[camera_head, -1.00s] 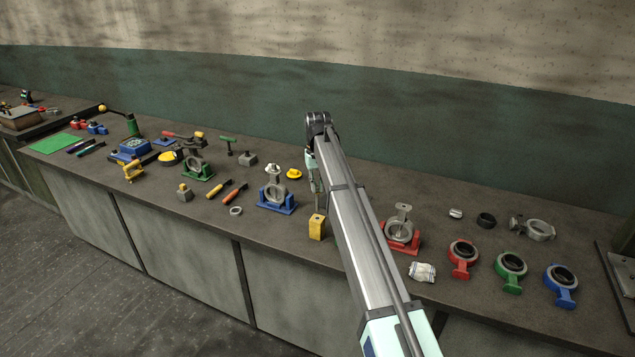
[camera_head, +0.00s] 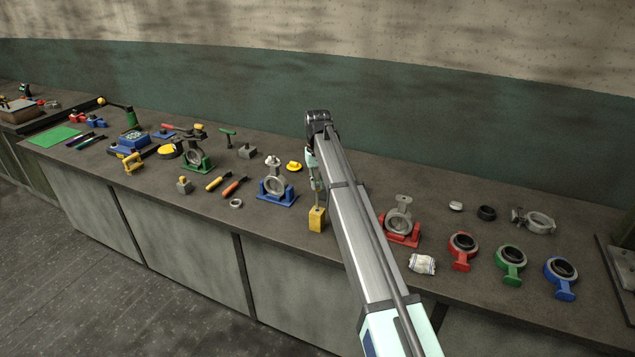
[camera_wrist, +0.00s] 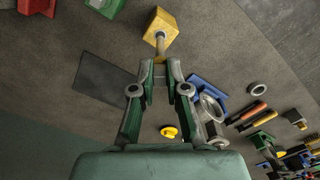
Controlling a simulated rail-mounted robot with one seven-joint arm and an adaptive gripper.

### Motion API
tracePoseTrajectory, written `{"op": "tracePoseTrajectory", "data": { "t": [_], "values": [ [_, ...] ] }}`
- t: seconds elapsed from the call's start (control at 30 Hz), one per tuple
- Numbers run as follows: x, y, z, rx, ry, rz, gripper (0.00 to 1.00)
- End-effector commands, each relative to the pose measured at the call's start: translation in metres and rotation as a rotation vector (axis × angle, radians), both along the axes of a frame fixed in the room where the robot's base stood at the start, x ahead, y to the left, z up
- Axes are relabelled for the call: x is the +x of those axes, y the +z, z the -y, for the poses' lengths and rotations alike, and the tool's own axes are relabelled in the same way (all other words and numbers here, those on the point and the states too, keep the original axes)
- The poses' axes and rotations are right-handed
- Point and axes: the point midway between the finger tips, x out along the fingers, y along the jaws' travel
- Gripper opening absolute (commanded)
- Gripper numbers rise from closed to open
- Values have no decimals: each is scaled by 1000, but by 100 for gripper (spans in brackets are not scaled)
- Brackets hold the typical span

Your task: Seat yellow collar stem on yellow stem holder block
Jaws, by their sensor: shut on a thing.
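The yellow stem holder block (camera_head: 317,221) stands near the bench's front edge; it also shows in the wrist view (camera_wrist: 158,22). My gripper (camera_wrist: 160,72) is shut on the stem. The grey stem shaft (camera_wrist: 160,42) extends from the fingertips to the block's top face, and a bit of yellow collar (camera_wrist: 160,60) shows at the fingertips. In the head view the stem (camera_head: 318,198) stands about upright over the block, its lower end meeting the top. I cannot tell whether it is in the hole or only touching. My arm hides part of the area behind.
A blue stand with a grey valve ring (camera_head: 276,192) is left of the block, and a red stand (camera_head: 402,238) is right of my arm. A yellow knob-like part (camera_head: 294,166) lies behind. Orange and yellow-handled tools (camera_head: 234,186) lie further left. Bench around the block is clear.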

Motion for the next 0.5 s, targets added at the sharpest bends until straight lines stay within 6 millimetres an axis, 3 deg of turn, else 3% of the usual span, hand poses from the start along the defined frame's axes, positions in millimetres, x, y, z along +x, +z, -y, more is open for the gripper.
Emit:
{"op": "tracePoseTrajectory", "data": {
  "t": [0.5],
  "values": [
    [0, -17, 0, 0, 0, 0, 0]
  ]
}}
